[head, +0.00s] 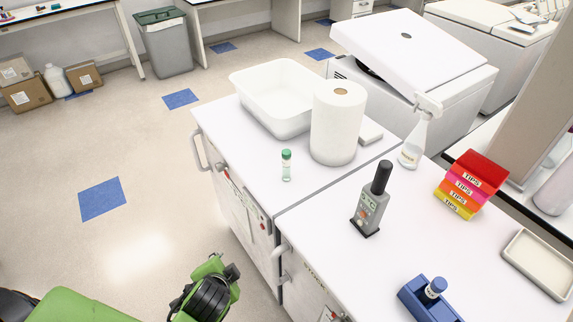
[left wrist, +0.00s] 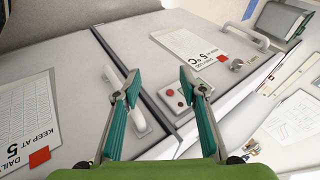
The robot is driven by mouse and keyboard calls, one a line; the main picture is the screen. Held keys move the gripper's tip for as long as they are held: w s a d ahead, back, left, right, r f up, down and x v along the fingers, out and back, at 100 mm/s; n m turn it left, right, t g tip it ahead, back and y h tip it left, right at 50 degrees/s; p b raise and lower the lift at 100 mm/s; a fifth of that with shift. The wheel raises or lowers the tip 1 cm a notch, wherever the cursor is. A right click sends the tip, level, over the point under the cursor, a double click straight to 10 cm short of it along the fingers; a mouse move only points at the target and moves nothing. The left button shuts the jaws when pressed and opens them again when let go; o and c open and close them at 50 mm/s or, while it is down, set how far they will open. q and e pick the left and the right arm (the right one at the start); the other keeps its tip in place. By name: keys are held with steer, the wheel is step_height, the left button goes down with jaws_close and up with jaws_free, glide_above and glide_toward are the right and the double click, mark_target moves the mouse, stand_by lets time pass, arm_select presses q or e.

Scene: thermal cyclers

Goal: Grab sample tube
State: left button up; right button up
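A small clear tube with a green cap (head: 286,167) stands upright on the white counter, left of the paper roll. A second tube with a blue cap (head: 435,289) sits in a blue holder (head: 418,304) near the counter's front. My left gripper (head: 231,271) is low in front of the cabinets, below counter height and away from both tubes. In the left wrist view my left gripper (left wrist: 160,77) has its two teal-padded fingers spread with nothing between them. Neither tube shows in that view. My right gripper is out of view.
A white tub (head: 270,110), a paper roll (head: 337,125), a spray bottle (head: 415,142), a grey handheld device (head: 371,204), coloured tip boxes (head: 468,185) and a shallow tray (head: 540,262) stand on the counter. Cabinet handles (left wrist: 124,100) stick out before my left gripper.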

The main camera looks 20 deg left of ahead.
arm_select(q)
steer(key=w+a+r+m+t+y, duration=0.2)
steer(key=w+r+m+t, duration=0.5)
steer(key=w+r+m, duration=0.55)
steer(key=m+t+h, duration=0.4)
steer(key=m+h, duration=0.2)
steer(key=m, duration=1)
glide_toward(285, 158)
steer(key=shift+s+a+f, duration=0.1)
steer(key=shift+s+f, duration=0.05)
steer(key=shift+s, duration=0.4)
steer(key=shift+s+f, duration=0.15)
steer(key=shift+s, duration=0.4)
steer(key=shift+w+m, duration=0.25)
steer(key=shift+w, duration=0.1)
steer(key=w, duration=0.4)
steer(key=w+p, duration=0.1)
steer(key=w, duration=0.2)
steer(key=shift+d, duration=0.25)
steer(key=shift+w+r, duration=0.15)
steer(key=shift+w, duration=2.9)
steer(key=shift+s, duration=0.1)
